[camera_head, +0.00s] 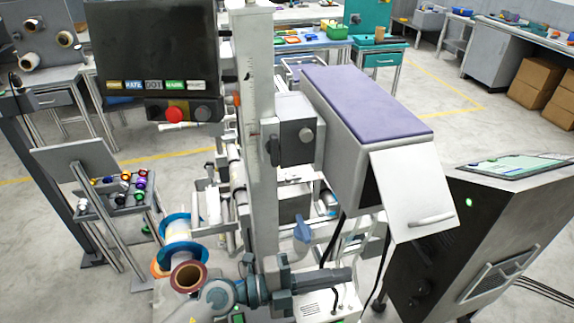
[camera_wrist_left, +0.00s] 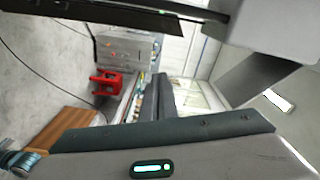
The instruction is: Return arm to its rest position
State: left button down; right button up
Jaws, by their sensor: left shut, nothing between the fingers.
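My left gripper (camera_head: 343,276) is low in the middle of the head view, reaching to the right from my arm. Its two dark fingers lie together, shut and empty; they also show together in the left wrist view (camera_wrist_left: 160,98). To its left are a reel with blue rims (camera_head: 180,230) and a copper-brown reel (camera_head: 188,276), both apart from the fingers. The wrist view shows the dark palm and a lit green strip. My right gripper is not in view.
A tall grey post (camera_head: 260,140) rises behind the gripper. A purple-topped box (camera_head: 365,100) with a hanging white flap (camera_head: 410,185) is above right. A dark cabinet (camera_head: 465,240) stands at right. The wrist view shows a red object (camera_wrist_left: 106,83) and a brown box (camera_wrist_left: 68,130).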

pick_arm(q)
jog(key=w+a+r+n+t+h, duration=0.1)
jog(key=w+a+r+n+t, duration=0.3)
jog(key=r+n+t, duration=0.25)
jog(key=w+a+r+n+t+y, duration=0.1)
jog(key=w+a+n+t+y, duration=0.3)
jog(key=a+n+t+y, duration=0.6)
jog(key=s+a+f+n+g+y, duration=0.2)
jog(key=a+f+n+g+y, duration=0.2)
jog(key=a+f+n+y, duration=0.85)
jog(key=s+a+f+g+h, duration=0.3)
jog(key=s+a+f+g, duration=0.35)
jog(key=s+f, duration=0.3)
jog(key=s+f+g+h, duration=0.1)
jog(key=s+f+g, duration=0.2)
jog(key=s, duration=0.5)
jog(key=s+f+g, duration=0.2)
jog(key=s+g, duration=0.1)
jog(key=s, duration=0.4)
notch_tip(320, 180, down, 31)
jog(key=s+m+g+b, duration=0.1)
jog(key=s, duration=0.1)
jog(key=s+a+f+g+b, duration=0.1)
jog(key=s+a+f, duration=0.1)
jog(key=s+f, duration=1.5)
jog(key=shift+s+a+f+b, duration=0.3)
jog(key=shift+s+f+b, duration=0.05)
jog(key=shift+s+f, duration=0.1)
